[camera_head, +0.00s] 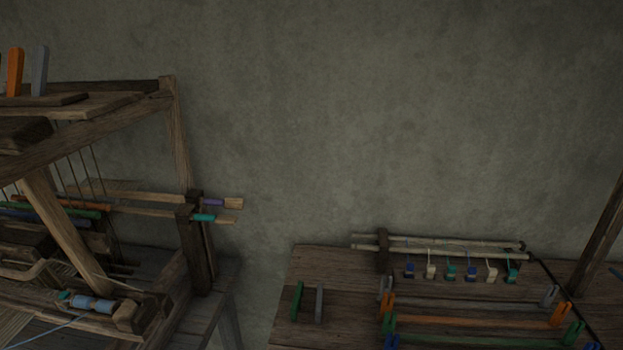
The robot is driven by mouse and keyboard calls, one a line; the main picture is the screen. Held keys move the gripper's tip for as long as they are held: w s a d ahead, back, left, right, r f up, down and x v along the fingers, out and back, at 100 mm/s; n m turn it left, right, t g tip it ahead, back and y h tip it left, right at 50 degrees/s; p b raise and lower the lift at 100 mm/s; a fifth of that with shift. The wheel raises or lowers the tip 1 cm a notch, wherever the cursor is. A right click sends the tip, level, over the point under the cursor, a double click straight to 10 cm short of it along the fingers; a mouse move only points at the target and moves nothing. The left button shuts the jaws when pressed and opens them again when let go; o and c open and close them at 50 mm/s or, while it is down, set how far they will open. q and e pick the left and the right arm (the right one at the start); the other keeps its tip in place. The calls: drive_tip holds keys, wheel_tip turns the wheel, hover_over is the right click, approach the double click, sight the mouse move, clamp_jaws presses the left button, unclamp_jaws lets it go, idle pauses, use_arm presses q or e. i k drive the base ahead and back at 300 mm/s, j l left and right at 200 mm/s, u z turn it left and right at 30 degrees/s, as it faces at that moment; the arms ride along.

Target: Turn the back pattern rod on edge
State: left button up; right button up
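The wooden loom (170,130) fills the left side. Two flat wooden rods stick out past its right post. The farther one has a purple band (213,202) and a pale wooden end (234,203); it looks like the back pattern rod. The nearer one has a teal band (203,217) and a narrower-looking end (227,220). Whether either lies flat or on edge is hard to tell at this size. Neither of my grippers shows, and nothing is touching the rod ends.
A wooden table (300,265) on the right holds a rack of pale rods (450,250) with small coloured weights, an orange rod (470,320) and green and grey pegs. A gap lies between loom and table. A grey wall stands behind.

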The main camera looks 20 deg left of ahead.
sight(234, 204)
drive_tip(key=u, duration=0.45)
drive_tip(key=j+u, duration=0.15)
drive_tip(key=u, duration=0.25)
drive_tip(key=j+u, duration=0.1)
drive_tip(key=u, duration=0.35)
drive_tip(key=j+u, duration=0.1)
drive_tip(key=u, duration=0.3)
